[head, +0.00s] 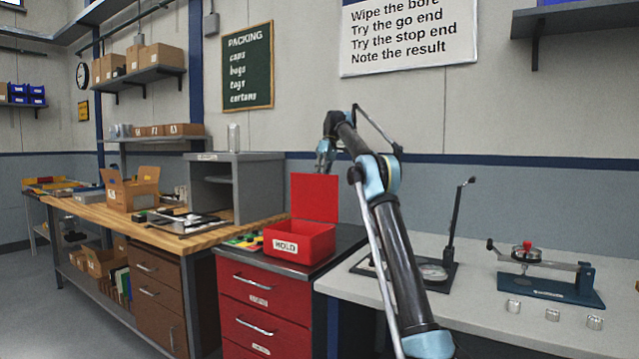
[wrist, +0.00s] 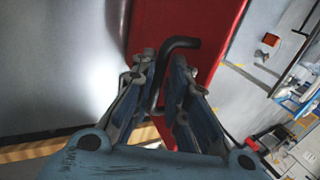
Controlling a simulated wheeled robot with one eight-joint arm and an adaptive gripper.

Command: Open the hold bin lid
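The red hold bin (head: 300,241), with a white HOLD label on its front, stands on the dark top of a red drawer cabinet. Its red lid (head: 315,197) stands upright at the back of the bin, so the bin is open. In the wrist view the lid (wrist: 190,20) is a red panel with a dark bent handle (wrist: 181,43). My gripper (head: 325,168) is at the lid's upper edge. In the wrist view my gripper's fingertips (wrist: 164,60) lie on either side of the handle. I cannot tell whether they press on it. The inside bottom of the bin is hidden.
Small coloured items (head: 243,241) lie left of the bin. A grey open cabinet (head: 254,190) stands behind them on the wooden bench. To the right, a pale bench (head: 470,315) holds a gauge stand (head: 435,270), a blue fixture (head: 548,290) and small metal rings (head: 552,314).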

